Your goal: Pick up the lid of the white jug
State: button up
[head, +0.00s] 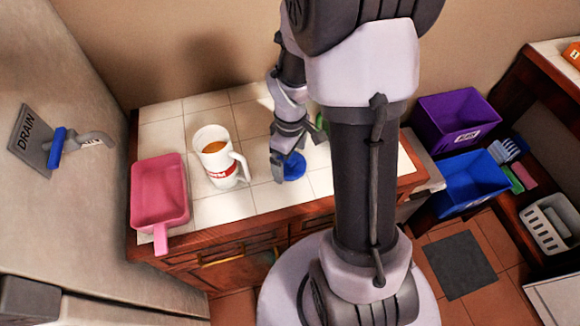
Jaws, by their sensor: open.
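The white jug (222,168) stands upright on the tiled counter, its handle to the right and a red label on its side. Its top shows a brown-orange surface; I cannot tell whether this is a lid or the contents. A round blue piece (294,168), possibly the lid, lies on the tiles to the right of the jug. My gripper (287,154) is open, pointing down right over the blue piece and partly covering it. I cannot tell whether the fingers touch it.
A pink dustpan-like tray (160,192) lies left of the jug. Something green (321,122) is mostly hidden behind my arm. Purple (458,122) and blue bins (470,184) stand at the right. Tiles behind the jug are clear. A wall-side panel with a drain tap (60,142) is at left.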

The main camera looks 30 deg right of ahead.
jog(key=shift+f, duration=0.5)
jog(key=shift+r, duration=0.15)
jog(key=shift+c, duration=0.7)
jog(key=c, duration=1.2)
jog(key=shift+o, duration=0.2)
